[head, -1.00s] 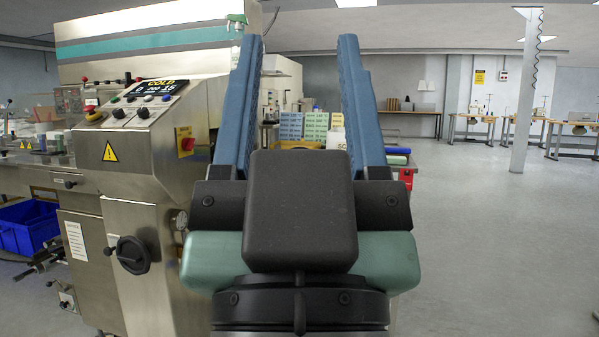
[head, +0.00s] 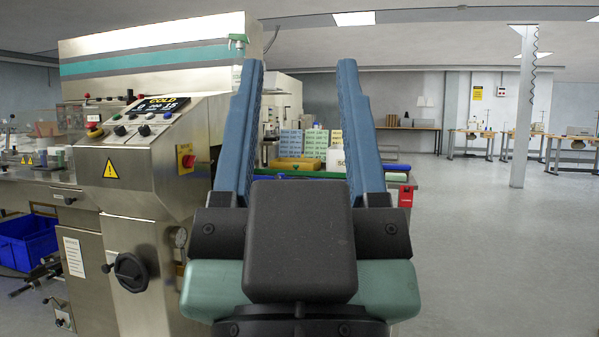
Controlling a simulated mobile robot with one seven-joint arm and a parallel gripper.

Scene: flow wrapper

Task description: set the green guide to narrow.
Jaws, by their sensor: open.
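My gripper (head: 299,66) fills the middle of the head view, its two long blue fingers pointing up and away and standing wide apart. Nothing is between the fingers except the distant background. The flow wrapper (head: 140,190) stands to the left, a steel machine with a teal stripe along its top cover. I cannot make out the green guide for certain; it may be hidden behind my gripper or too small to tell. The gripper touches nothing that I can see.
The wrapper's control panel (head: 140,118) and black handwheel (head: 131,272) face me at the left. A blue bin (head: 27,243) stands at far left. Several coloured boxes (head: 315,143) stand beyond the fingers. The floor (head: 480,260) to the right is open, with a pillar (head: 524,110) farther back.

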